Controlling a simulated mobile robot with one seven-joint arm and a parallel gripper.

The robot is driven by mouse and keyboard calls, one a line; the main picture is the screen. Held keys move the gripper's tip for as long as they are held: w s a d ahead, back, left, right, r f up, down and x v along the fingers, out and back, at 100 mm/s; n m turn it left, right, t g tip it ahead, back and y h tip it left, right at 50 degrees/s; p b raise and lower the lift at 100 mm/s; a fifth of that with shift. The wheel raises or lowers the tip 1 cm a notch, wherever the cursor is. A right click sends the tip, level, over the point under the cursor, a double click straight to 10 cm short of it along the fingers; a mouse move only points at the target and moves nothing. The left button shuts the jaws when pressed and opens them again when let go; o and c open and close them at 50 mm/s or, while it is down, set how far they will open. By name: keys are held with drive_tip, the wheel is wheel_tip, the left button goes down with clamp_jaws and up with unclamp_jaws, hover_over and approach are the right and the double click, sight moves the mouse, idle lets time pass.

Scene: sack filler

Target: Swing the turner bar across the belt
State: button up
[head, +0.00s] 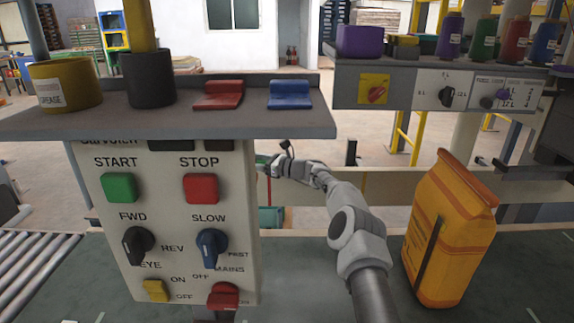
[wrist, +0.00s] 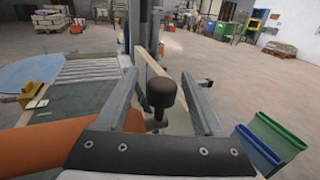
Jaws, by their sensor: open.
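In the wrist view, a dark brown rounded knob (wrist: 160,94) on a short post stands between the two fingers of my open gripper (wrist: 163,88). I cannot tell whether the fingers touch it. A pale, narrow bar (wrist: 149,66) runs away behind the knob; it looks like the turner bar, but how they join is hidden. In the head view my gripper (head: 270,166) is partly hidden by the control panel's edge, and the knob cannot be made out. The dark green belt (head: 322,280) lies below my arm; an orange sack (head: 450,235) stands upright on it at right.
The control panel (head: 165,225) with buttons and switches fills the left foreground, under a grey shelf (head: 190,118). A second shelf (head: 385,85) with dials hangs at right. Metal rollers (head: 35,265) lie at far left. Green and blue bins (wrist: 280,135) stand right of my gripper.

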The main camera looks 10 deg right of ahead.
drive_tip(key=p+v, duration=0.3)
drive_tip(key=v, duration=1.1)
drive_tip(key=shift+s+d, duration=0.25)
drive_tip(key=shift+s, duration=0.1)
drive_tip(key=shift+d, duration=0.1)
